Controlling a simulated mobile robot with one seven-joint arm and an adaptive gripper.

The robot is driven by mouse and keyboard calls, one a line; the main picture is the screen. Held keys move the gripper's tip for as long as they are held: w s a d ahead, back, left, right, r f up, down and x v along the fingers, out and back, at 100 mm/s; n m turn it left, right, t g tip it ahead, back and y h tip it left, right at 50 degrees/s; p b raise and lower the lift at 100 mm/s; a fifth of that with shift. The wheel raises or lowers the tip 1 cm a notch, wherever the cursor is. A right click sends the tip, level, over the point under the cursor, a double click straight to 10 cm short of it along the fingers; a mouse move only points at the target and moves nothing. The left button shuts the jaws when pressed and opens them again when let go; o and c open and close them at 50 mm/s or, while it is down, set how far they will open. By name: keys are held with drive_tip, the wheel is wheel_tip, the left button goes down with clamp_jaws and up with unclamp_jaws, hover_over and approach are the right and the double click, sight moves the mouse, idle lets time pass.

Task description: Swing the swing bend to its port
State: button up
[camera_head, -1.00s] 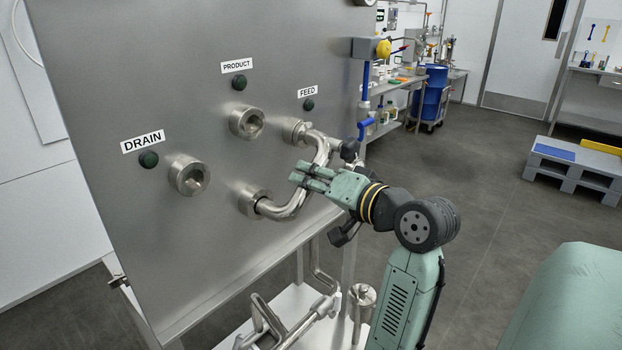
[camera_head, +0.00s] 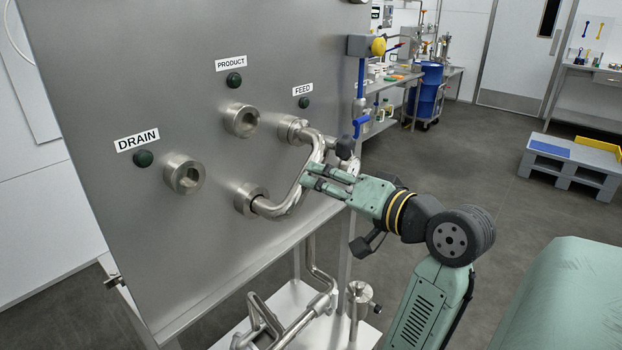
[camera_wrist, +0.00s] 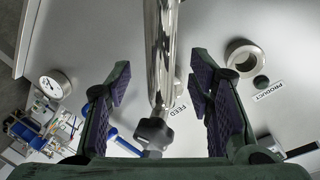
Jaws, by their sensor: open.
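The swing bend (camera_head: 302,185) is a shiny curved steel pipe on the front of the steel panel. Its lower end is at the lower middle port (camera_head: 248,199), and its upper end is at the port under the FEED label (camera_head: 291,128). My gripper (camera_head: 310,175) is open at the bend's right side. In the wrist view the bend (camera_wrist: 160,45) runs between the spread fingers, with a gap on each side. A dark knob (camera_wrist: 153,134) shows at the near end of the pipe. The PRODUCT port (camera_head: 241,120) and DRAIN port (camera_head: 184,174) are uncovered.
The panel (camera_head: 110,70) fills the left side. Pipework and a white base (camera_head: 300,325) lie below it.

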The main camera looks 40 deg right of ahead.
drive_tip(key=s+r, duration=0.1)
drive_tip(key=s, duration=0.5)
drive_tip(key=shift+s+a, duration=0.2)
drive_tip(key=shift+s, duration=0.1)
